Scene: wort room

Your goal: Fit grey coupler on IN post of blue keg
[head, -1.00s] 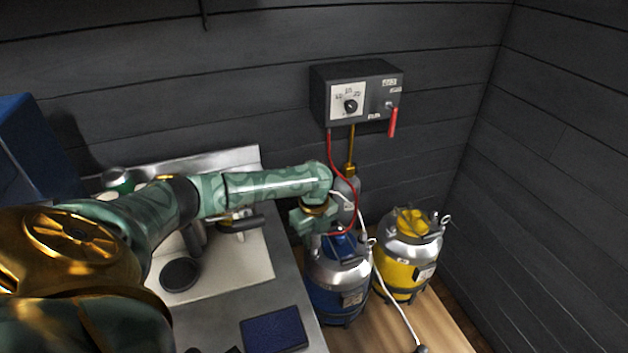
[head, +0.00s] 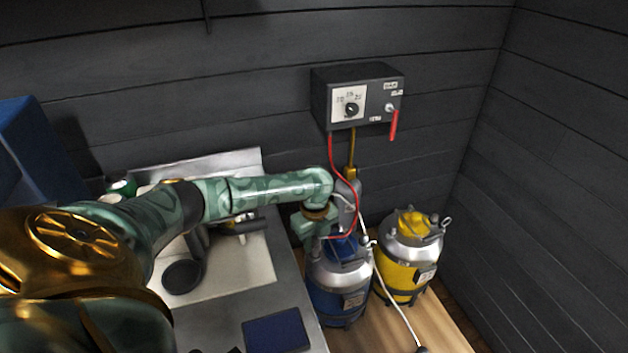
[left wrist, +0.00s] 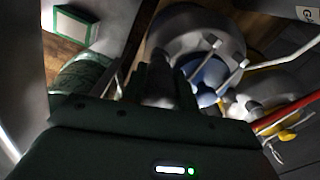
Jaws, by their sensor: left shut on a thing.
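The blue keg (head: 330,300) stands on the wooden floor, with a silver domed top and a blue lid. It shows blurred in the wrist view, its grey top (left wrist: 190,30) just beyond my fingers. My left gripper (head: 318,239) is at the upper left edge of this keg top. It is shut, with the red hose (head: 357,215) coming down to it. The grey coupler in its jaws is mostly hidden by the fingers (left wrist: 168,85). I cannot tell whether it touches a post, and the IN post cannot be singled out. My right gripper is not in view.
The yellow keg (head: 402,270) stands close on the right. A white hose (head: 390,300) runs between the kegs to a dark end (head: 422,349). The gas box (head: 357,96) hangs on the wall above. The worktop (head: 235,305) borders the blue keg on the left.

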